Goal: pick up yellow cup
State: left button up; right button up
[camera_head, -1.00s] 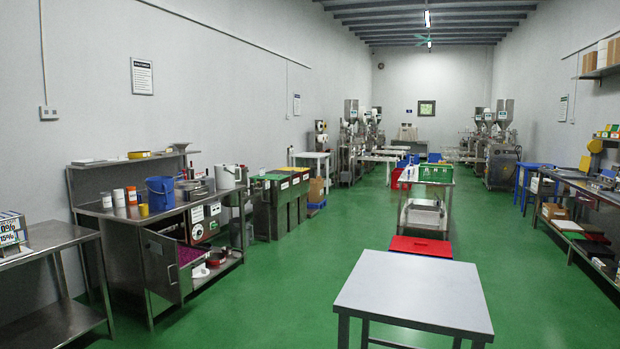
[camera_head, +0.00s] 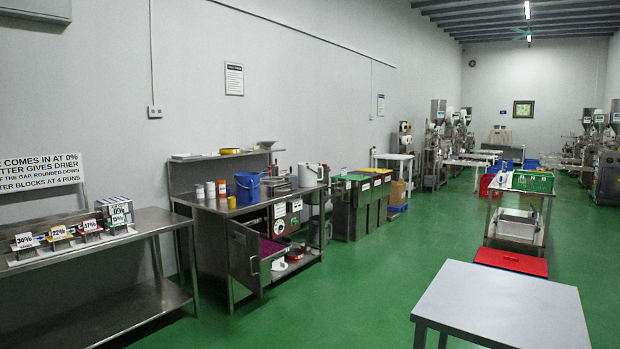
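A small yellow cup (camera_head: 231,202) stands on the steel counter (camera_head: 205,205) along the left wall, just in front of a blue bucket (camera_head: 247,188). White and orange-red containers (camera_head: 210,190) stand close to its left. The cup is small and far off, so its details cannot be made out. Neither of my grippers is in the head view.
An open cabinet door (camera_head: 244,256) juts from the counter's front. A steel table with percent signs (camera_head: 120,240) stands at the left, and a grey-topped table (camera_head: 505,305) at the lower right. Green floor (camera_head: 340,300) lies clear between them.

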aim_at(231, 200)
jog(key=i+z, duration=0.15)
jog(key=i, duration=3.5)
jog(key=i+u, duration=0.1)
jog(key=i, duration=0.65)
jog(key=i+l, duration=0.15)
jog(key=i, duration=0.65)
jog(key=u, duration=0.05)
